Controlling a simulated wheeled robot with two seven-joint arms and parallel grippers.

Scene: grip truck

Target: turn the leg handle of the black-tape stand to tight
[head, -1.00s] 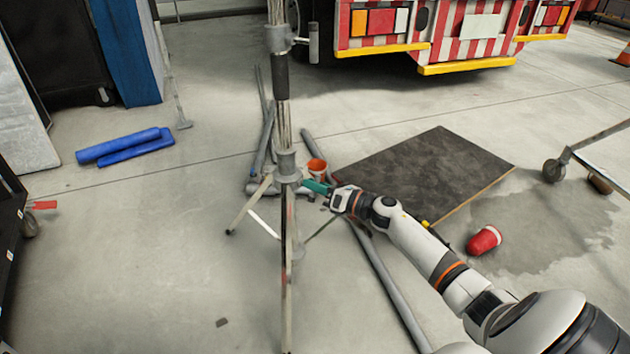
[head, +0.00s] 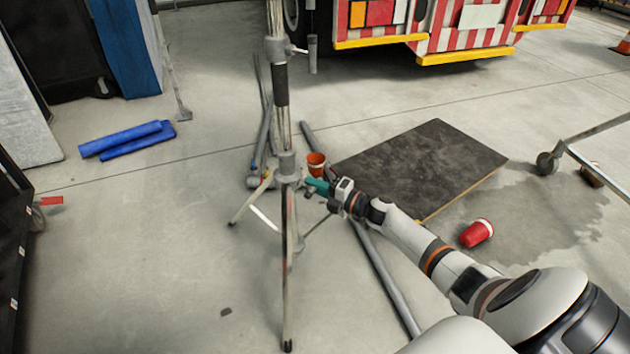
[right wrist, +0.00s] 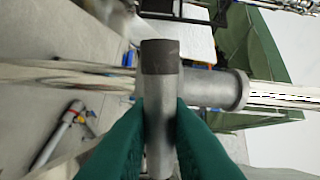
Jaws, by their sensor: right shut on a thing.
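The black-tape stand is a metal pole with a black band (head: 281,85) and three spread legs, upright on the floor left of centre in the head view. Its leg collar (head: 287,166) sits low on the pole; it also shows in the right wrist view (right wrist: 212,88). My right gripper (head: 316,186), with green fingers, is at the right side of this collar. In the right wrist view it is shut on the leg handle (right wrist: 160,85), a grey cylinder with a darker end, one finger on each side. The handle is mostly hidden in the head view. My left gripper is out of view.
A dark board (head: 425,165) and a red cup (head: 476,233) are to the right. Blue rolls (head: 125,140) lie at left. A striped truck (head: 430,35) stands behind.

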